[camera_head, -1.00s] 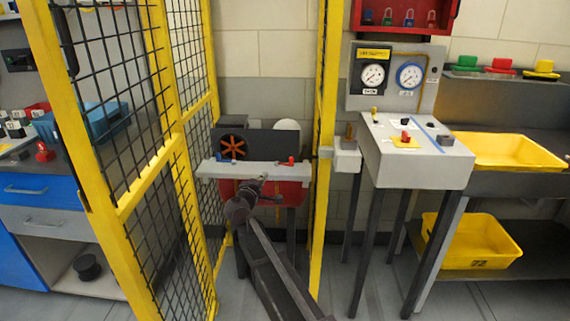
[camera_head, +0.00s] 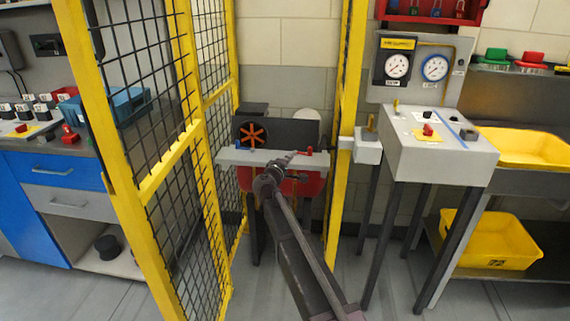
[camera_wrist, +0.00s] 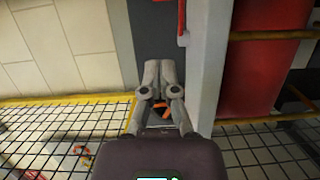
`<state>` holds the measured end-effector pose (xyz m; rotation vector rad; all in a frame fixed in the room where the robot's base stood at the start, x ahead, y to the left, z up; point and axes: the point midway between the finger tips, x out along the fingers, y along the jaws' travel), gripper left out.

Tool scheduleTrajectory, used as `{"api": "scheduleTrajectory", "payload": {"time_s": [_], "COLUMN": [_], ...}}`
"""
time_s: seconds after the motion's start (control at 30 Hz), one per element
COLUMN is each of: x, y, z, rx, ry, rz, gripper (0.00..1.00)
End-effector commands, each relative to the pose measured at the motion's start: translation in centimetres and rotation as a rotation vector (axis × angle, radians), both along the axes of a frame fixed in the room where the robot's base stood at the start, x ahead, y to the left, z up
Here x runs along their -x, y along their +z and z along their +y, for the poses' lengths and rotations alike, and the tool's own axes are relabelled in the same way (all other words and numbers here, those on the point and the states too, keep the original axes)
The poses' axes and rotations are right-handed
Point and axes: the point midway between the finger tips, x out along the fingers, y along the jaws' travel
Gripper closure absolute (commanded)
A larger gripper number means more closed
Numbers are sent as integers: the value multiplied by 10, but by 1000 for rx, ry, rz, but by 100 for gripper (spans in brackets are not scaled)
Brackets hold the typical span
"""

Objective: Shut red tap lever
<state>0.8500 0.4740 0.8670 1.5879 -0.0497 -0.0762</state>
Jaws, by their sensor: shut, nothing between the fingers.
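The red tap lever (camera_head: 308,151) sits near the right end of a pale grey bar (camera_head: 228,157) in front of a dark unit. In the wrist view a red piece (camera_wrist: 182,18), which looks like this lever, stands at the top edge beside the bar (camera_wrist: 207,65). A blue lever (camera_head: 239,146) is near the bar's left end. My gripper (camera_head: 292,158) is at the bar, just left of the red lever. In the wrist view its fingertips (camera_wrist: 160,66) are together and empty, below and apart from the red piece. I cannot tell whether they touch the bar.
A yellow mesh fence (camera_head: 150,180) stands to the left and a yellow post (camera_head: 345,130) to the right. A red tank (camera_wrist: 265,65) is under the bar. An orange handwheel (camera_head: 252,134) is behind it. A grey control stand (camera_head: 430,165) is further right.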

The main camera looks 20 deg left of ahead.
Motion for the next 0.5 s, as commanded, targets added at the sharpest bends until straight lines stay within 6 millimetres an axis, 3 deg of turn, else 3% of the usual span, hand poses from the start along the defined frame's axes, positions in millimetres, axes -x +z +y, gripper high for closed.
{"api": "scheduleTrajectory", "payload": {"time_s": [0.23, 0.5], "x": [-41, -59], "y": [-1, -2], "z": [-2, -27], "rx": [0, 0], "ry": [-1, 0], "rz": [0, 0], "gripper": [100, 100]}}
